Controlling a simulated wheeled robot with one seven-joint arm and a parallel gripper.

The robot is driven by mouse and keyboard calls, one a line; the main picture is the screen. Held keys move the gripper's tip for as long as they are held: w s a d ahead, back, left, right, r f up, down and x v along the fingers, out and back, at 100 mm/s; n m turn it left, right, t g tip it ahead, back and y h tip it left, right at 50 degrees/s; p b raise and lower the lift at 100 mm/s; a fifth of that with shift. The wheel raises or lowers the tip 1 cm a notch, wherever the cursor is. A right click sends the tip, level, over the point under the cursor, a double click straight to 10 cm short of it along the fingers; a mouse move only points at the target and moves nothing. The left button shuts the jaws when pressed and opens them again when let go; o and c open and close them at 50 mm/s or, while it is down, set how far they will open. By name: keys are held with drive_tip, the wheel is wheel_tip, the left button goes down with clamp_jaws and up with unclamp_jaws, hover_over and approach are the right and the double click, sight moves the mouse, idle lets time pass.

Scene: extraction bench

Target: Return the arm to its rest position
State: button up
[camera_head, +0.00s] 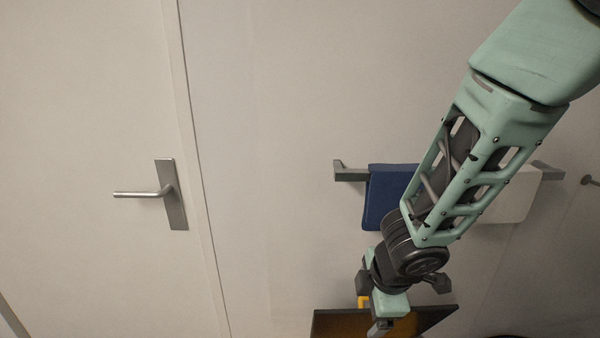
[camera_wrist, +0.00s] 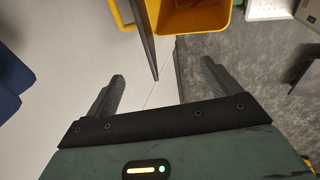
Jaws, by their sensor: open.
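My arm reaches down from the upper right in the head view, in front of a wall. My gripper (camera_head: 382,318) is at the lower middle, partly cut off by the bottom edge. In the wrist view my gripper (camera_wrist: 163,82) is open, with its two dark fingers wide apart and nothing between them but a thin dark edge and surfaces beyond.
A dark-edged brown panel (camera_head: 331,324) lies close behind my gripper. A blue towel (camera_head: 380,197) and a white one hang on a wall rail (camera_head: 349,174). A door handle (camera_head: 146,193) is at left. The wrist view shows a yellow bin (camera_wrist: 208,20).

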drive_tip(key=s+r+m+g, duration=0.1)
drive_tip(key=s+r+m, duration=0.4)
drive_tip(key=s, duration=0.5)
drive_tip(key=s+r+m+g, duration=0.2)
drive_tip(key=s+r+m, duration=0.3)
drive_tip(key=s, duration=0.5)
drive_tip(key=shift+d+r+m+g, duration=0.3)
drive_tip(key=shift+d+r, duration=0.1)
drive_tip(key=shift+r, duration=0.3)
drive_tip(key=shift+f, duration=0.1)
